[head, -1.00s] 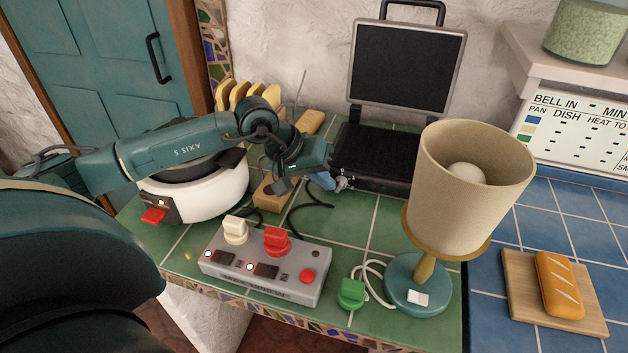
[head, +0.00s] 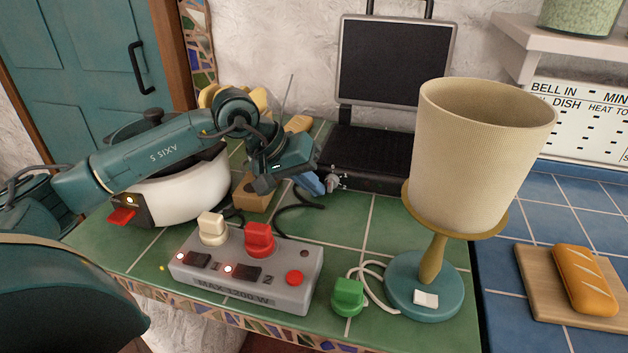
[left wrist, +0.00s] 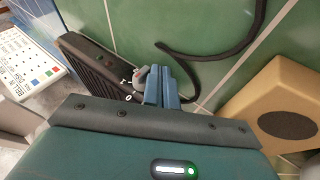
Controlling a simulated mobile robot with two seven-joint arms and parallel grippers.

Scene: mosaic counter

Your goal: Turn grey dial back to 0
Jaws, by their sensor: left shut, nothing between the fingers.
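The grey dial (head: 333,183) sits on the front side of the black open contact grill (head: 368,150). In the left wrist view the dial (left wrist: 140,76) shows just left of my fingertips, with white marks, a 0 among them, beside it. My left gripper (head: 316,184) is shut and empty, its blue fingers (left wrist: 163,88) right at the dial. They look very close to it or touching; I cannot tell which. The fingers hide part of the dial, so its pointing is unclear. My right gripper is not in view.
A white cooker (head: 180,190) stands left under my left arm. A wooden block (head: 252,193) and a black cable lie near the gripper. In front are a grey power strip (head: 245,270) with two plugs, a green plug (head: 348,297) and a lamp (head: 470,150). Bread lies far right.

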